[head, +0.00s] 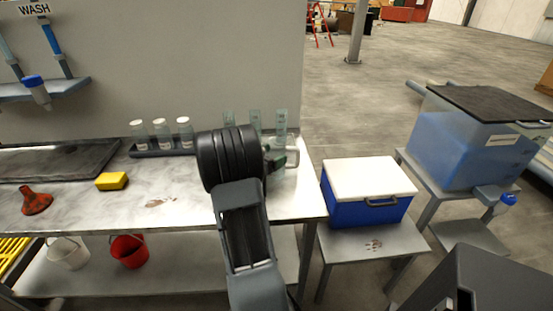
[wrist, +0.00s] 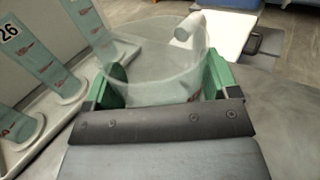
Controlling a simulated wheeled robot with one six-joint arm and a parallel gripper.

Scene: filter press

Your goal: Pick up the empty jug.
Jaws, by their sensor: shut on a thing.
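The jug (wrist: 160,62) is clear and see-through, with a pale handle (wrist: 188,27) on its far side in the wrist view. It stands upright and no contents show in it. My gripper (wrist: 165,85) has its green fingers on either side of the jug and is shut on it. In the head view the jug (head: 291,152) shows only in part at the right end of the bench, behind my arm. I cannot tell whether its base touches the bench top (head: 165,200).
Measuring cylinders (head: 255,120) stand close beside the jug, also at left in the wrist view (wrist: 45,65). A rack of bottles (head: 163,150), a yellow sponge (head: 112,181) and a red funnel (head: 37,200) are further left. A blue cooler (head: 368,205) sits on a stand to the right.

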